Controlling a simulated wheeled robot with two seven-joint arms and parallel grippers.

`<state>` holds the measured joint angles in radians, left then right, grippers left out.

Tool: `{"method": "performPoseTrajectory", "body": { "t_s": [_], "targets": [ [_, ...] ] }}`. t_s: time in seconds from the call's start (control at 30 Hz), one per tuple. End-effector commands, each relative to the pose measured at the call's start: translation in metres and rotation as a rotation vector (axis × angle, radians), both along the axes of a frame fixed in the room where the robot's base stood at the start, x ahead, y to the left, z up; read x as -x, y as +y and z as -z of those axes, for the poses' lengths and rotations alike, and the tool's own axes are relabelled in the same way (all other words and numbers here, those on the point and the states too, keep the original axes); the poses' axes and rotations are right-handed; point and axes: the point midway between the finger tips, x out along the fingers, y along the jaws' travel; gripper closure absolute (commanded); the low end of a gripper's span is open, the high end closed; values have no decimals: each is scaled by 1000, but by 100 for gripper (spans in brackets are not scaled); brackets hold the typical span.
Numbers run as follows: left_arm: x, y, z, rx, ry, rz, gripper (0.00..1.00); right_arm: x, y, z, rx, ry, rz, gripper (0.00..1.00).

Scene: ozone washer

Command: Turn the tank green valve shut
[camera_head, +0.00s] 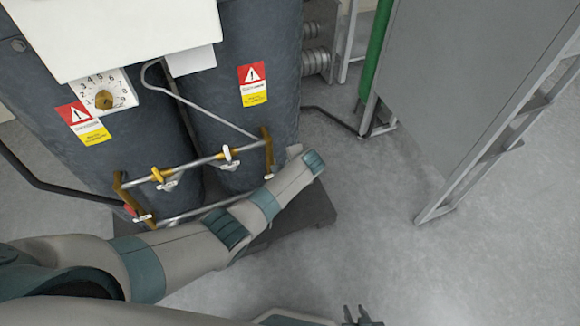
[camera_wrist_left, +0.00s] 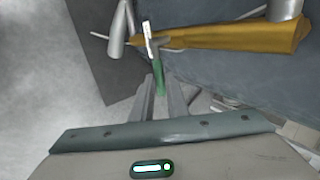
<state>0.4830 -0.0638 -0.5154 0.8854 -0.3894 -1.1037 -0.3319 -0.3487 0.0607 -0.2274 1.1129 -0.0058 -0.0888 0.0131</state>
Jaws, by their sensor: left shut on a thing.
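The green valve (camera_wrist_left: 159,78) shows in the left wrist view as a small green handle below a white fitting (camera_wrist_left: 148,40). My left gripper (camera_wrist_left: 162,85) has its two grey fingers on either side of the green handle and is shut on it. In the head view my left arm crosses in front of the tank base, and its gripper and the green handle are hidden. My right gripper (camera_head: 357,312) shows at the bottom edge of the head view, with a gap between its dark fingers, empty and away from the tanks.
Two dark grey tanks (camera_head: 228,75) stand at the upper left, with a pipe (camera_head: 205,160) carrying yellow and white valves along their lower front. A numbered dial (camera_head: 104,100) is on the left tank. A grey cabinet (camera_head: 460,75) stands at right. The floor (camera_head: 400,240) at lower right is clear.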

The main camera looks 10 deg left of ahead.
Motion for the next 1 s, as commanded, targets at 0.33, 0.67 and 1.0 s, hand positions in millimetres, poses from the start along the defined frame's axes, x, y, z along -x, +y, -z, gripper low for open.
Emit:
{"method": "performPoseTrajectory", "body": {
  "t_s": [0.33,0.67,1.0],
  "targets": [
    [0,0,0,-1,-1,1,78,0,0,0,1,1,1,69],
    [0,0,0,0,0,1,78,0,0,-1,0,0,0,69],
    [9,-7,-18,0,-1,2,78,7,0,-2,-1,4,-3,69]
  ]
}}
